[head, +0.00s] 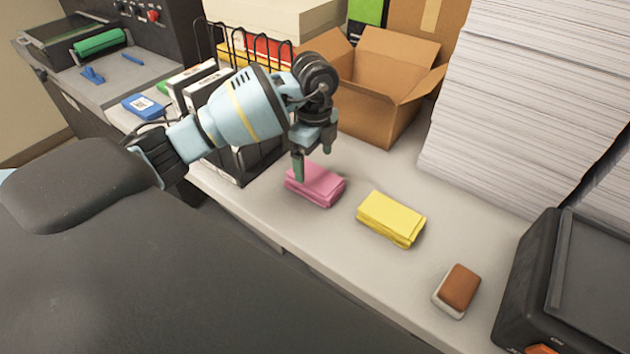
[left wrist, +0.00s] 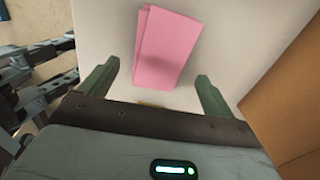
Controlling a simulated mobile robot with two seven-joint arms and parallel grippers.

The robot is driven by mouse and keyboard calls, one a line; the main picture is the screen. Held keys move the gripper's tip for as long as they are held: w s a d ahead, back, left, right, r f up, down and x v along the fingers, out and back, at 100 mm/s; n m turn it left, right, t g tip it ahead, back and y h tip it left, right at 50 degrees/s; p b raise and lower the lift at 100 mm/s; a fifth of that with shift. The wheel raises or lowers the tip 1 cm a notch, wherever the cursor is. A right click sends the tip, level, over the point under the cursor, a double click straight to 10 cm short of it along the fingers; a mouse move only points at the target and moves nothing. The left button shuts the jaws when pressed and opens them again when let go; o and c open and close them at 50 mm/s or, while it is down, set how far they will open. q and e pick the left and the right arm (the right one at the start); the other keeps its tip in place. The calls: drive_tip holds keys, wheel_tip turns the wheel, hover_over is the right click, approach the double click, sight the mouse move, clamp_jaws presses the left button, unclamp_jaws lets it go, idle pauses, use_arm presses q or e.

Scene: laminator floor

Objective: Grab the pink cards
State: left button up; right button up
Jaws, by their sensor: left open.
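The pink cards (head: 318,187) lie as a small stack on the light grey counter, left of a yellow stack. In the left wrist view the pink cards (left wrist: 166,47) show ahead of the fingers, with a shadow on their near part. My left gripper (head: 313,168) is above the cards, pointing down. In the left wrist view the left gripper (left wrist: 155,88) is open, with its two green fingers apart and nothing between them. Whether the fingertips touch the cards cannot be told. My right gripper is not in view.
Yellow cards (head: 391,217) and a brown-and-white block (head: 458,289) lie to the right on the counter (head: 300,232). An open cardboard box (head: 378,88) stands behind. A tall paper stack (head: 530,100) and a black machine (head: 575,290) are at right.

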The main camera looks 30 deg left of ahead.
sight(315, 177)
use_arm(q)
drive_tip(key=shift+w+f, duration=0.15)
drive_tip(key=shift+f, duration=3.05)
drive_tip(key=c, duration=1.2)
drive_tip(key=shift+c, duration=0.2)
drive_tip(key=shift+r, duration=0.1)
drive_tip(key=shift+r, duration=0.5)
wheel_tip(315, 177, up, 2)
drive_tip(key=shift+r, duration=0.25)
drive_tip(key=s+a, duration=0.3)
drive_tip(key=s, duration=0.1)
drive_tip(key=s+a+r, duration=0.1)
drive_tip(key=s+a, duration=0.1)
drive_tip(key=s, duration=0.3)
drive_tip(key=s+a, duration=0.3)
drive_tip(key=s, duration=0.1)
drive_tip(key=shift+s+a+r, duration=0.2)
drive_tip(key=shift+s+a, duration=0.1)
drive_tip(key=shift+a, duration=0.05)
